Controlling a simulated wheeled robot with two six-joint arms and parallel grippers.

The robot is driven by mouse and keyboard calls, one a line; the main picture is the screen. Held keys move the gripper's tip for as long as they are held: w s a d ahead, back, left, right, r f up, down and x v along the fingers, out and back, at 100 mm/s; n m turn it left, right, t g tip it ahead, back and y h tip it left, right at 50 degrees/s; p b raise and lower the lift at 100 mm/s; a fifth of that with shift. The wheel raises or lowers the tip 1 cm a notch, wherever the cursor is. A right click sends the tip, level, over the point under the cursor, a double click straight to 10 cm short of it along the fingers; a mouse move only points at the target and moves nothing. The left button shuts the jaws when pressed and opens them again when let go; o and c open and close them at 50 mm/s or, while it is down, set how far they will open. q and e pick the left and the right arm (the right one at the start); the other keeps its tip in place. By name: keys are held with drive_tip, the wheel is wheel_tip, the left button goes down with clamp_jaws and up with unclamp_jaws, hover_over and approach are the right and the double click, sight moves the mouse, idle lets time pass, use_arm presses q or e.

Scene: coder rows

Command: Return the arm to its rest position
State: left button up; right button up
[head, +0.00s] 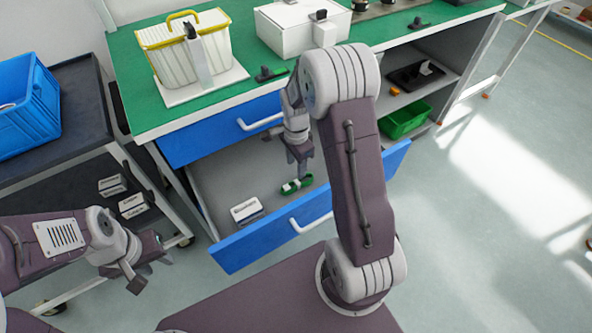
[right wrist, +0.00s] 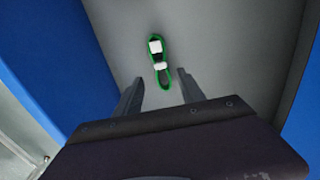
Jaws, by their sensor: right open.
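My right arm reaches over the open blue drawer (head: 225,252). My right gripper (head: 298,172) points down into it, just above a green looped item with white parts (head: 290,187).
A small white labelled box (head: 246,210) lies in the drawer. The green-topped bench (head: 130,100) carries a yellow-handled basket (head: 180,60) and a white box (head: 285,35). A dark cart (head: 85,100) with a blue crate (head: 30,125) stands at left. Floor at right is clear.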

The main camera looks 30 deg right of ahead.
drive_tip(key=shift+r, duration=1.3)
